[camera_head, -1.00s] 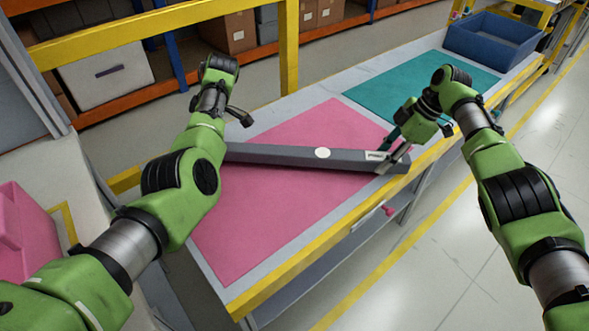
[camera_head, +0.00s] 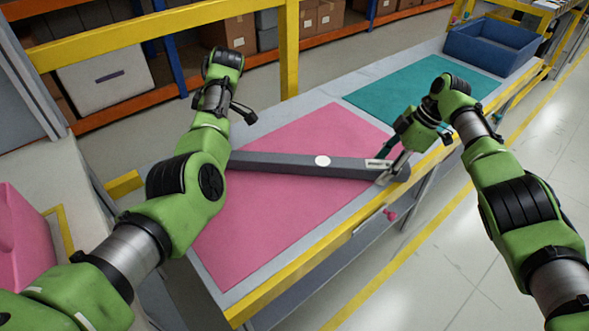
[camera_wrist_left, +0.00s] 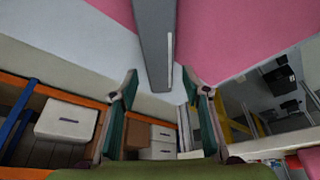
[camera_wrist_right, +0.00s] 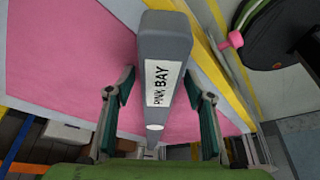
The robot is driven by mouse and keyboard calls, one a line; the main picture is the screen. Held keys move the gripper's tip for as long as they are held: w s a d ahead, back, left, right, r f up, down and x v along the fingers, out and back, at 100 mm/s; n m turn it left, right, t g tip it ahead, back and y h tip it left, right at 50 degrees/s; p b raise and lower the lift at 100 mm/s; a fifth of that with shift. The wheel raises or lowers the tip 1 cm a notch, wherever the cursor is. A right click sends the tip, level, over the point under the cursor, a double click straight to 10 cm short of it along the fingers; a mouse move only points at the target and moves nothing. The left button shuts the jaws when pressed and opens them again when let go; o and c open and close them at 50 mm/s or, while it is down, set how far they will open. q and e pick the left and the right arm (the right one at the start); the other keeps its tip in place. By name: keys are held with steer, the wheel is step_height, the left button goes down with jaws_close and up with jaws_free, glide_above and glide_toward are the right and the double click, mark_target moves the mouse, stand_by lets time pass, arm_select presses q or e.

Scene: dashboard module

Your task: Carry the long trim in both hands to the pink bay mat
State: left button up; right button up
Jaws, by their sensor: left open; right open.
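The long trim (camera_head: 285,161) is a dark grey bar with a white dot and a label near its right end. It lies across the pink bay mat (camera_head: 275,215), its right end reaching the table's yellow front edge. My right gripper (camera_head: 392,172) is open at that end; in the right wrist view the trim (camera_wrist_right: 165,45), labelled PINK BAY, runs between its spread fingers. My left gripper (camera_head: 246,113) is open beyond the left end, which my arm partly hides. In the left wrist view the trim's end (camera_wrist_left: 155,60) lies ahead of the empty fingers.
A teal mat (camera_head: 420,88) lies farther along the table, with a blue bin (camera_head: 490,48) at the far end. A yellow rail (camera_head: 150,32) and shelves with boxes stand behind. A pink container (camera_head: 22,240) is at the left. A pink knob (camera_head: 390,215) is below the front edge.

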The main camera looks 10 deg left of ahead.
steer(key=shift+r, duration=0.1)
arm_select(q)
steer(key=v, duration=0.8)
arm_select(e)
steer(key=v, duration=1.1)
steer(key=shift+d+r, duration=0.25)
steer(key=shift+r, duration=0.1)
arm_select(q)
steer(key=shift+d+r, duration=0.1)
steer(key=shift+r, duration=0.05)
